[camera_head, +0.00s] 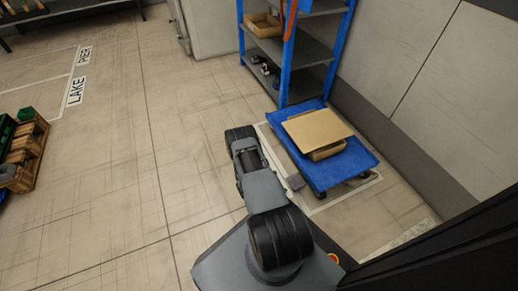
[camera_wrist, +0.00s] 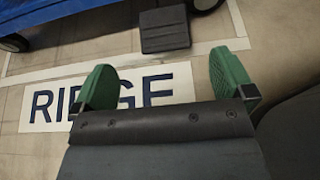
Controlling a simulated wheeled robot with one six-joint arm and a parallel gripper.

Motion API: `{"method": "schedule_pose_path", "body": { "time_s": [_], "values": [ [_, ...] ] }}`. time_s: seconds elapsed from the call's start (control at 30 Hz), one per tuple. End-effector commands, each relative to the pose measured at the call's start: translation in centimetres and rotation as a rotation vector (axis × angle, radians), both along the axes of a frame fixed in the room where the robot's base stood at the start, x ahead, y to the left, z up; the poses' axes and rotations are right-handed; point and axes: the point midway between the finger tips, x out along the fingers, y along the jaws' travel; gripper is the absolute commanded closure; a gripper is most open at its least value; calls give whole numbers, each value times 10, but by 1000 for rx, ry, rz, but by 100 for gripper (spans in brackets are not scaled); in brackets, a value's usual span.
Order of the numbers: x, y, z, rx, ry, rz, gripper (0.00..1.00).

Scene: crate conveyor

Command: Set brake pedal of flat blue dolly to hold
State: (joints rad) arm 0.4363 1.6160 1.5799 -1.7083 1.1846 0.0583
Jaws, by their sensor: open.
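The flat blue dolly (camera_head: 325,177) stands on the floor to the right of my arm, below the blue shelf. Its blue edge also shows at the top left of the wrist view (camera_wrist: 75,22). A dark grey brake pedal (camera_head: 296,182) sticks out at the dolly's near left side. In the wrist view the pedal (camera_wrist: 165,32) lies beyond the fingertips, between their two lines, apart from them. My gripper (camera_wrist: 162,68) has green fingers, open and empty, above a floor label. The fingers are hidden in the head view. I cannot tell the pedal's setting.
A flat cardboard sheet (camera_head: 315,128) lies on a box on the dolly. The blue shelf (camera_head: 290,60) stands behind it, the wall to its right. Wooden crates (camera_head: 25,150) stand at far left. The floor between (camera_head: 120,150) is clear. A floor label (camera_wrist: 155,95) partly reads RIDGE.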

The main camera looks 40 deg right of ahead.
Motion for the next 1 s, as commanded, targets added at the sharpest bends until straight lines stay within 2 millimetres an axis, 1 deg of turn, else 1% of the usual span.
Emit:
{"method": "schedule_pose_path", "body": {
  "time_s": [0.03,0.2,0.27,0.4,0.8,1.0],
  "values": [
    [4,10,8,0,1,6,0],
    [14,40,23,-1,-3,2,0],
    [20,36,38,-5,-22,-19,0],
    [30,37,65,-8,-54,-51,0],
    [56,41,145,-10,-151,-145,0],
    [65,46,180,-6,-196,-187,0]
  ]
}}
